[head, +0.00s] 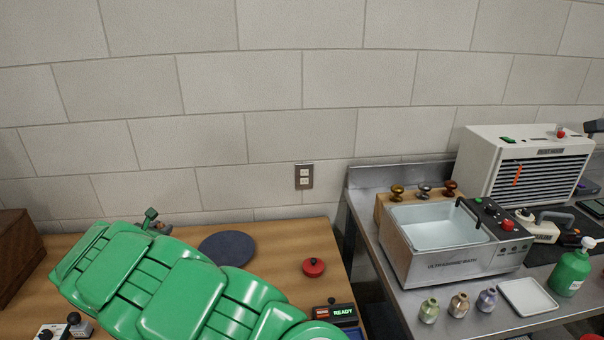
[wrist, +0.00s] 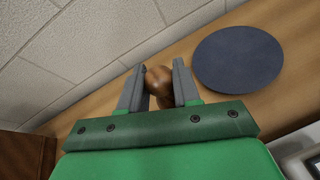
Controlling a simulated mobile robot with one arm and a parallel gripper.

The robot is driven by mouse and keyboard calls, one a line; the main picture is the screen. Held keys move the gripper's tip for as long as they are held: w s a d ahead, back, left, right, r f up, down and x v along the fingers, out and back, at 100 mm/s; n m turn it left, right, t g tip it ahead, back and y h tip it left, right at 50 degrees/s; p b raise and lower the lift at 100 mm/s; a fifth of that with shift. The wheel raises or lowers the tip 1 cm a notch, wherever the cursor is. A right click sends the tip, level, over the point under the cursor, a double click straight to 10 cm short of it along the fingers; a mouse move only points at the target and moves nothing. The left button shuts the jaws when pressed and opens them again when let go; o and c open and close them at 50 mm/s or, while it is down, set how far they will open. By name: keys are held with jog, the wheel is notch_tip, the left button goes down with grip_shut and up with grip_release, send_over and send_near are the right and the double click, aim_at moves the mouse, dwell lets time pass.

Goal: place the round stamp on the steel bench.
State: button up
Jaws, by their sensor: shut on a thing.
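My gripper (wrist: 159,88) is shut on a rounded brown wooden knob, which looks like the handle of the round stamp (wrist: 158,79). The lower part of the stamp is hidden between the fingers, and I cannot tell whether it touches the wooden table. In the head view my green arm hides most of the gripper and the stamp. The steel bench (head: 365,178) stands to the right, apart from the wooden table and away from my gripper.
A dark round mat (head: 227,248) lies right of my gripper on the wooden table (head: 285,238). A red knob (head: 313,267) and a READY device (head: 340,314) are nearby. The bench carries an ultrasonic bath (head: 450,262), small bottles (head: 459,305), a white tray (head: 527,297) and a green bottle (head: 570,272).

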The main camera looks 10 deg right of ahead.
jog(key=w+d+r+m+g+h, duration=0.1)
jog(key=w+d+r+m+h, duration=0.1)
jog(key=w+d, duration=0.4)
jog(key=w+d+r+m+h, duration=0.1)
jog(key=w+d+h, duration=0.15)
jog(key=d, duration=0.65)
jog(key=w+d+r+m+g+h, duration=0.1)
jog(key=w+d+m+g+h, duration=0.1)
jog(key=d, duration=0.9)
jog(key=w+d+r+m+g+h, duration=0.1)
jog(key=w+d+r+m, duration=0.15)
jog(key=d, duration=0.85)
jog(key=w+d+r+m+g+h, duration=0.1)
jog(key=w+d+m+g+h, duration=0.15)
jog(key=d, duration=0.85)
jog(key=s+d+m+g+h, duration=0.1)
jog(key=s+d+m+g, duration=0.2)
jog(key=d, duration=1.7)
jog(key=shift+s+f, duration=0.1)
jog(key=shift+f, duration=4.65)
jog(key=shift+f, duration=0.1)
jog(key=o, duration=0.7)
jog(key=shift+o, duration=0.2)
jog(key=shift+a, duration=0.1)
